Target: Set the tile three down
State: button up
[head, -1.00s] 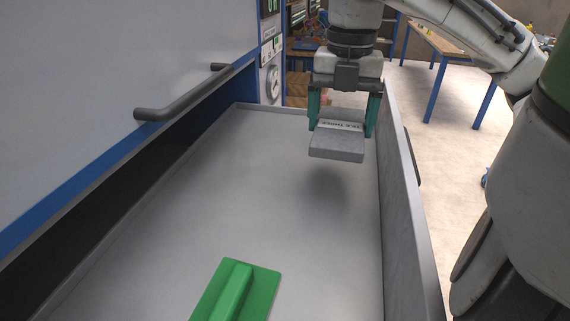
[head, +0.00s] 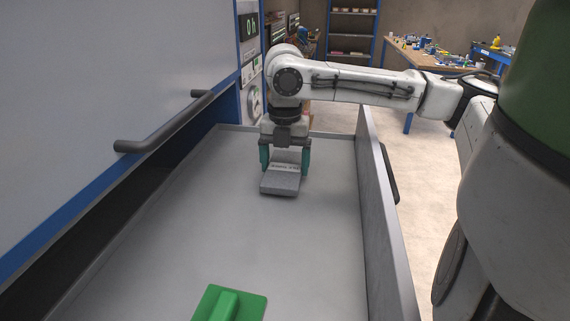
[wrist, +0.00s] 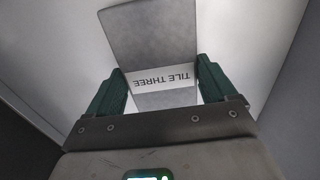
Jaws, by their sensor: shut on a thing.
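Tile three (head: 281,184) is a grey slab with a white band; in the wrist view its label reads "TILE THREE" and the tile (wrist: 152,35) lies between the fingers. My gripper (head: 284,165) is shut on its sides, with a green finger on each side; it also shows in the wrist view (wrist: 162,82). The tile is low over the far part of the grey drawer floor (head: 235,228). I cannot tell whether its underside touches the floor.
A green block with a raised handle (head: 228,305) lies in the near part of the drawer. The drawer's right wall (head: 385,220) stands close to my arm. A cabinet front with a dark bar handle (head: 160,130) is on the left. The middle of the drawer is clear.

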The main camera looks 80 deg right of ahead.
aim_at(285, 166)
jog(key=shift+f, duration=0.5)
jog(key=shift+f, duration=0.2)
jog(key=o, duration=1.3)
notch_tip(285, 166, up, 12)
jog(key=shift+r+b, duration=0.2)
jog(key=shift+b, duration=0.15)
